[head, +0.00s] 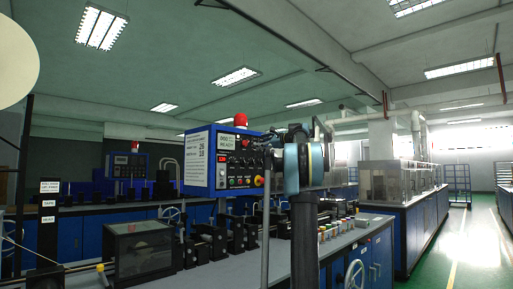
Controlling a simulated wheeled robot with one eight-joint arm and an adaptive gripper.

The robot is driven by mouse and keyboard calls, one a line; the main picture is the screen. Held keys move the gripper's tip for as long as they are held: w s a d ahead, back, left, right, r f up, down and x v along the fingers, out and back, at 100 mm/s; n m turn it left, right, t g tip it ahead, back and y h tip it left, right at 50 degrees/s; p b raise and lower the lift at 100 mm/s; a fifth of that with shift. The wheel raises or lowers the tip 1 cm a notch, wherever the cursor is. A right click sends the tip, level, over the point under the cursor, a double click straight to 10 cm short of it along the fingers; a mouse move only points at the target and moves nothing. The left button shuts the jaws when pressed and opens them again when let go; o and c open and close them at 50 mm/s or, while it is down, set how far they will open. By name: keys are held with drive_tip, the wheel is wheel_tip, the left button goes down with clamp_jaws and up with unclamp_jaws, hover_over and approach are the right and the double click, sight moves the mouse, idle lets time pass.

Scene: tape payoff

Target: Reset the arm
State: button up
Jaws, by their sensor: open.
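My arm rises from the bottom centre of the head view as a dark upright link. Pale blue and tan round parts sit near its top. My gripper (278,150) is the dark shape at the upper left of these, small and partly hidden; it is open, and I see nothing held in it. It is in front of the right edge of a blue control box (226,158) in the picture.
A long grey bench (230,265) with blue cabinets carries black fixtures and a dark clear-sided box (142,248). A thin grey pole (265,225) stands left of my arm. A pale disc (15,55) is at upper left. A green aisle (465,250) is free at right.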

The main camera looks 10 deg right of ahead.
drive_tip(key=shift+s+d, duration=0.4)
drive_tip(key=shift+s, duration=0.15)
drive_tip(key=s+a+f+n+g+h, duration=0.2)
drive_tip(key=s+a+f+n+g, duration=0.35)
drive_tip(key=s+f, duration=0.95)
drive_tip(key=s+a+f+n+g+h, duration=0.1)
drive_tip(key=s+a+f+n+g, duration=0.2)
drive_tip(key=s+a+f+n, duration=0.85)
drive_tip(key=s+d+f+n+g+h, duration=0.1)
drive_tip(key=s+d+f+h, duration=0.1)
drive_tip(key=s+f, duration=1)
drive_tip(key=s+d+f+n+g+h, duration=0.1)
drive_tip(key=s+d+f+h, duration=0.2)
drive_tip(key=s+f, duration=0.9)
drive_tip(key=s+d+f+n+g+h, duration=0.1)
drive_tip(key=s+d+f, duration=0.4)
drive_tip(key=s+f, duration=0.7)
wheel_tip(320, 180, down, 5)
drive_tip(key=shift+s+f+g+h, duration=0.2)
drive_tip(key=shift+g+h, duration=0.25)
drive_tip(key=shift+h, duration=0.35)
drive_tip(key=shift+w, duration=0.1)
